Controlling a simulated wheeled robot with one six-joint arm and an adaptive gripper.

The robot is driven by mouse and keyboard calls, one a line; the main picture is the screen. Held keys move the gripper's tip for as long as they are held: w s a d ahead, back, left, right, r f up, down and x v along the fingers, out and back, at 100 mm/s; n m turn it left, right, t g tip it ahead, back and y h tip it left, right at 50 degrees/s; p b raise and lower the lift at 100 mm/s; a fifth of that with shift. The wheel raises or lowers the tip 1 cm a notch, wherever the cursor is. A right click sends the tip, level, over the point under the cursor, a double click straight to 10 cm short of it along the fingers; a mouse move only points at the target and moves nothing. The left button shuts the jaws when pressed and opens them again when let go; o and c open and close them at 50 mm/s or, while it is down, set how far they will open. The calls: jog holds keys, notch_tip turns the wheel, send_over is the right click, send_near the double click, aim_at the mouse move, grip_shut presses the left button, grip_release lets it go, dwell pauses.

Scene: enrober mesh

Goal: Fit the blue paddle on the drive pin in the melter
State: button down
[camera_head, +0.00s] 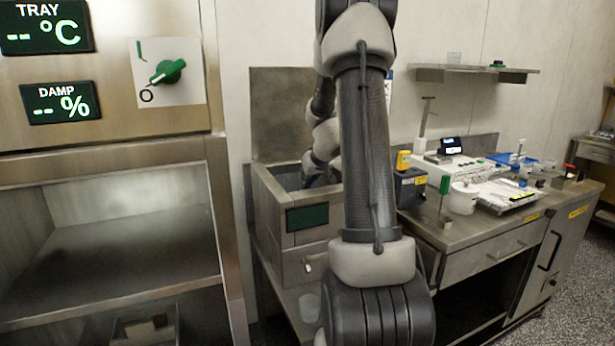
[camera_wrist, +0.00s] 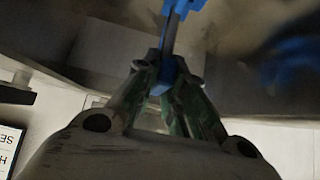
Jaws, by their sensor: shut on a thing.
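My gripper (camera_wrist: 174,70) has its green-lined fingers closed on a blue piece, the blue paddle (camera_wrist: 173,32), in the wrist view. The paddle's narrow part sits between the fingertips and runs up past the top edge, so its far end is cut off. In the head view my arm reaches into the open-topped steel melter (camera_head: 303,238), and the gripper is mostly hidden behind its wall and my arm. The drive pin does not show in either view. I cannot tell whether the paddle touches anything inside.
A blurred blue patch (camera_wrist: 292,58) shows at the right of the wrist view; I cannot tell if it is a reflection. A steel cabinet (camera_head: 215,250) stands left of the melter. On the right, a bench (camera_head: 455,237) carries a white pot (camera_head: 463,199) and a yellow-topped box (camera_head: 409,188).

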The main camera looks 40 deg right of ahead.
jog(key=shift+r, duration=0.9)
jog(key=shift+f, duration=0.95)
dwell(0.9)
jog(key=c, duration=1.4)
grip_release()
jog(key=v, duration=1.2)
